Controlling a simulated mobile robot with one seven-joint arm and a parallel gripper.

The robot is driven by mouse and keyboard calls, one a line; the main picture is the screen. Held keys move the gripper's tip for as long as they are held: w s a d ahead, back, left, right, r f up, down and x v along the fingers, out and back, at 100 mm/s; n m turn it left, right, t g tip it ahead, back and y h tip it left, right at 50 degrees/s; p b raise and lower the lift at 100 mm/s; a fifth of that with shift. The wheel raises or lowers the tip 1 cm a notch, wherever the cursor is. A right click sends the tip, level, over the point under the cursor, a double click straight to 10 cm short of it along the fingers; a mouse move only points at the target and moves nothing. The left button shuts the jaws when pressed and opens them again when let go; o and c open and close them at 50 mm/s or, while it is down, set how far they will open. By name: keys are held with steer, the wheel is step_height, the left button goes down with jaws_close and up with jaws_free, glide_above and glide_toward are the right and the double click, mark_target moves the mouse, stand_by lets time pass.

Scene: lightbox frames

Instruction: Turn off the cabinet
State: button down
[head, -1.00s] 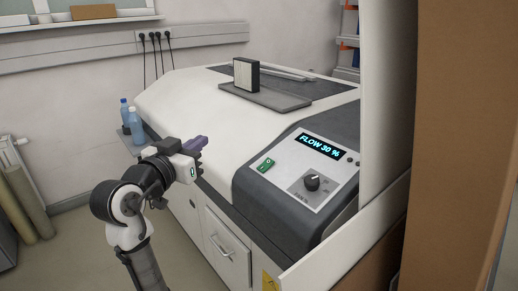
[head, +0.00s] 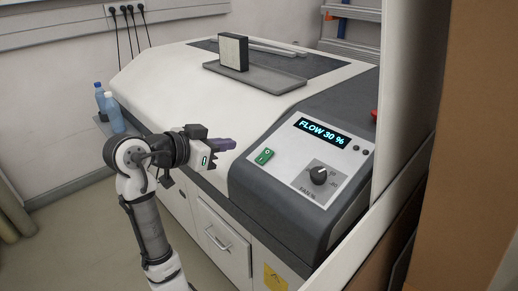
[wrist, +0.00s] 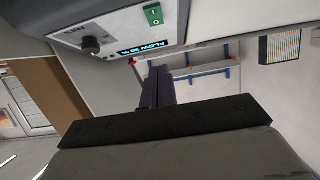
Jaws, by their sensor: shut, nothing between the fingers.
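The white cabinet (head: 170,85) has a dark control housing with a light panel at its front right. The panel carries a green rocker switch (head: 264,156), a lit display (head: 322,133) reading "FLOW 30 %" and a black knob (head: 319,175). My gripper (head: 231,144) is shut and empty, left of the switch and apart from it. In the wrist view the picture is upside down; the green switch (wrist: 153,14) with I and O marks, the display (wrist: 143,48) and the knob (wrist: 91,44) lie beyond my shut fingers (wrist: 158,85).
A box-shaped filter (head: 233,52) stands on a grey tray (head: 285,78) on the cabinet top. A red button (head: 374,115) is partly hidden by a white upright panel at the right. Blue bottles (head: 115,113) stand at the left. A brown board (head: 470,150) is at far right.

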steer(key=p, duration=0.3)
glide_above(261, 159)
steer(key=s+a, duration=0.2)
step_height(261, 159, down, 3)
steer(key=shift+w+d+f, duration=0.1)
steer(key=f, duration=0.1)
steer(key=w+d+f, duration=0.1)
steer(key=f, duration=0.1)
steer(key=shift+w, duration=0.1)
steer(key=shift+w+d+f, duration=0.1)
steer(key=shift+d+f, duration=0.1)
steer(key=shift+f, duration=0.25)
steer(key=shift+w+d+f, duration=0.15)
steer(key=shift+f, duration=0.1)
steer(key=shift+r, duration=0.15)
